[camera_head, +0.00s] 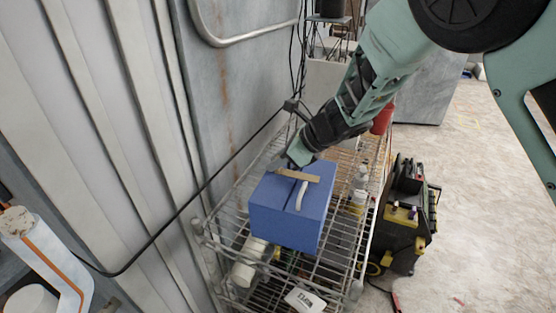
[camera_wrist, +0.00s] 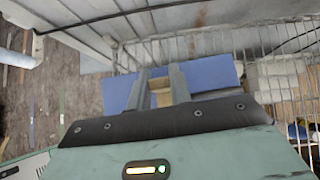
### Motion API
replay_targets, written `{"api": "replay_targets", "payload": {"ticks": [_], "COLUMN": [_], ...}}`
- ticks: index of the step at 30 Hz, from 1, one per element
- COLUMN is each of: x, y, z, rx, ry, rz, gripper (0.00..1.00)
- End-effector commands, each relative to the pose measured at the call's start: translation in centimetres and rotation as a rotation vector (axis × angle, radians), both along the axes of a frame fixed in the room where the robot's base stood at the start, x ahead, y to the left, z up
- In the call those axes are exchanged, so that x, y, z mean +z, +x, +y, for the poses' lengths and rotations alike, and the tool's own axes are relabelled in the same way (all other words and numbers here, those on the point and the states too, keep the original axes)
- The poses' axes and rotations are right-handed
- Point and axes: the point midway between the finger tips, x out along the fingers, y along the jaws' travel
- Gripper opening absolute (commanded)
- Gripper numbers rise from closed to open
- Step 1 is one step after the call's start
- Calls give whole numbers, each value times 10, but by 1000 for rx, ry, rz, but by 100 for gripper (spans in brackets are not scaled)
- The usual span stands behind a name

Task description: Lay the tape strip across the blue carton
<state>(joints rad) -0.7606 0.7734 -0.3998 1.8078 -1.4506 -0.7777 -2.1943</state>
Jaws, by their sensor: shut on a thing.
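The blue carton (camera_head: 283,222) stands on the wire rack with its top facing up. A tan tape strip (camera_head: 297,175) lies crosswise at the far part of the carton's top, at my gripper's fingertips. My gripper (camera_head: 297,160) reaches down from the far side and is shut on the strip. In the wrist view the strip (camera_wrist: 161,92) shows between the two fingers of my gripper (camera_wrist: 160,85), with the blue carton (camera_wrist: 213,74) behind it. Whether the strip touches the carton top is hard to tell. A pale curved handle (camera_head: 301,195) is on the carton's top.
The wire rack (camera_head: 340,262) holds bottles (camera_head: 360,182), a white roll (camera_head: 247,265) and a white box (camera_head: 305,300). A black cable (camera_head: 190,203) runs along the wall at left. A dark tool case (camera_head: 405,225) stands on the floor to the right, with open floor beyond.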

Motion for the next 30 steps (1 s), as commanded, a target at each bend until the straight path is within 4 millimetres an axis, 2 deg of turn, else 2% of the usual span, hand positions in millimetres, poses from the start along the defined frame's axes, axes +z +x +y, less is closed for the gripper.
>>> {"api": "replay_targets", "payload": {"ticks": [20, 21, 23, 30], "x": [-15, -14, -14, -14], "y": [0, 0, 0, 0], "z": [0, 0, 0, 0], "rx": [0, 0, 0, 0], "ry": [0, 0, 0, 0], "rz": [0, 0, 0, 0], "gripper": [0, 32, 46, 46]}}
